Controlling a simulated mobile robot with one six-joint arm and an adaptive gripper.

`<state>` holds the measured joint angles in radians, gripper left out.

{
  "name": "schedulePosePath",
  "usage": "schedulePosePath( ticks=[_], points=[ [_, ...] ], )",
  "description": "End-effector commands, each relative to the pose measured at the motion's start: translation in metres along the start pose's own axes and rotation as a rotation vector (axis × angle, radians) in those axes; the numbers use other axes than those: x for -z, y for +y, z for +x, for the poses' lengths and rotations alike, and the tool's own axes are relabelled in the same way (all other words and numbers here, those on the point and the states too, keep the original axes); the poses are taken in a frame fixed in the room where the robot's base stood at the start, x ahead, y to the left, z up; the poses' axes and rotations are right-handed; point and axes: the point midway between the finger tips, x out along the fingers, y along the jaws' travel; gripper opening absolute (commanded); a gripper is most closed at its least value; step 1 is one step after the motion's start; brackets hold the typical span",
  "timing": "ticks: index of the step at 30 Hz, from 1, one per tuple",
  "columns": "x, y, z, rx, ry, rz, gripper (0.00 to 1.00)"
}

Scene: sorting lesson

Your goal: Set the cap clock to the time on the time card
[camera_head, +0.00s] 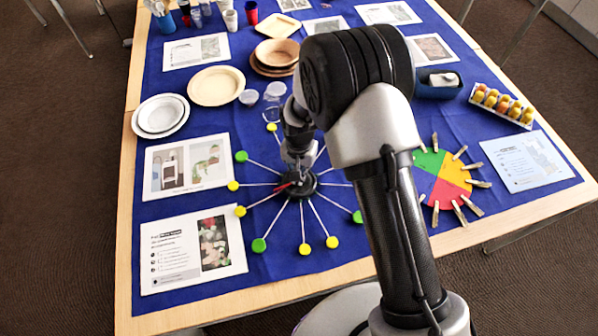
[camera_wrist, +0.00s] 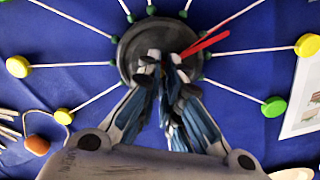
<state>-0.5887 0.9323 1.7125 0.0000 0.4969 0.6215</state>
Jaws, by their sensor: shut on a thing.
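The cap clock lies on the blue cloth, with white spokes running from a round black hub (camera_head: 313,192) to yellow and green caps (camera_head: 304,249). My gripper (camera_head: 297,172) is over the hub, pointing down. In the wrist view my gripper (camera_wrist: 168,66) has its fingertips together at the dark hub (camera_wrist: 130,45). A red hand (camera_wrist: 205,43) sticks out from the fingertips to the upper right; it also shows in the head view (camera_head: 284,187), pointing left. The fingers hide the hand's inner end and the middle of the hub. I cannot tell which card is the time card.
Printed cards lie left (camera_head: 158,262) and right (camera_head: 508,178) of the clock. A coloured disc with clothespins (camera_head: 440,178) lies to the right. Plates (camera_head: 217,87), bowls, cups and an egg-carton-like tray (camera_head: 503,105) stand farther back. My arm covers the cloth right of the clock.

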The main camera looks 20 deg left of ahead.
Motion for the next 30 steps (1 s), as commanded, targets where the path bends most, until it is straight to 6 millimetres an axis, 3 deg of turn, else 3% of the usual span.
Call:
schedulePosePath(
  ticks=[30],
  points=[
    [0.0003, -0.0003, -0.0005, 0.0, 0.001, -0.92, 0.0]
  ],
)
